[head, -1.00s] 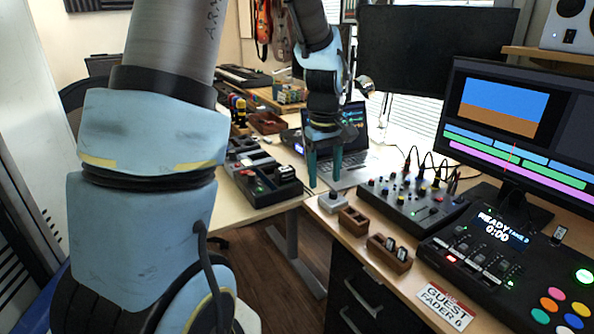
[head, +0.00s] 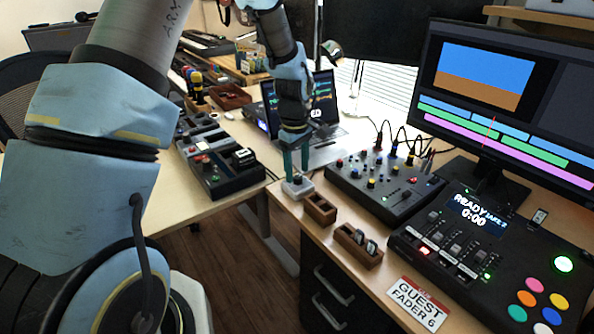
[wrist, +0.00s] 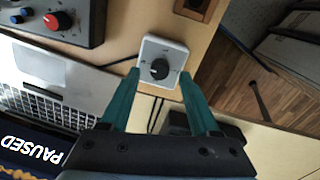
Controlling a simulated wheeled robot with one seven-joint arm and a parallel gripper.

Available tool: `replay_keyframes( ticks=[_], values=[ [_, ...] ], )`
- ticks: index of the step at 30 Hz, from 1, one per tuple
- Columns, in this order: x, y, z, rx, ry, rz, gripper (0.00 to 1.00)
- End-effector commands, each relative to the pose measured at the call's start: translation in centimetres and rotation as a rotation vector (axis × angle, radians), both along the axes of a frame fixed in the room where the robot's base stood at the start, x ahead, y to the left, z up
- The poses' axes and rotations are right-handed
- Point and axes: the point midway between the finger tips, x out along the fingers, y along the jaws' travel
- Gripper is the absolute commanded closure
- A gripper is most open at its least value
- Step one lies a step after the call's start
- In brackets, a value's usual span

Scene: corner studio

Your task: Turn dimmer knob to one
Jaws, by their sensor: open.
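The dimmer is a small white box (wrist: 150,50) with a round black knob (wrist: 159,69) on top, near the desk's front edge. The box also shows in the head view (head: 298,190), partly hidden by my fingers. Marks around the knob are too small to read. My gripper (head: 296,175) points down over the box, its two teal fingers open and empty. In the wrist view my gripper's fingertips (wrist: 160,74) stand apart on either side of the knob. I cannot tell whether they touch the box.
A black mixer (head: 385,185) with coloured knobs stands right of the dimmer. Small wooden holders (head: 320,209) sit close in front of it. The laptop (head: 325,155) is behind, and another black console (head: 222,170) is on the left table. Open floor lies between the tables.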

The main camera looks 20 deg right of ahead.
Motion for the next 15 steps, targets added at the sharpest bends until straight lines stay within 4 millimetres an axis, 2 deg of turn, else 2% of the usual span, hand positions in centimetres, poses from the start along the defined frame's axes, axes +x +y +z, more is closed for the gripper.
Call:
replay_keyframes(
  ticks=[6,15],
  values=[
    [0.0,-0.1,-1.6,-0.001,0.0,0.001,0.37],
    [0.0,-0.1,-1.7,-0.002,-0.001,0.0,0.4]
  ],
)
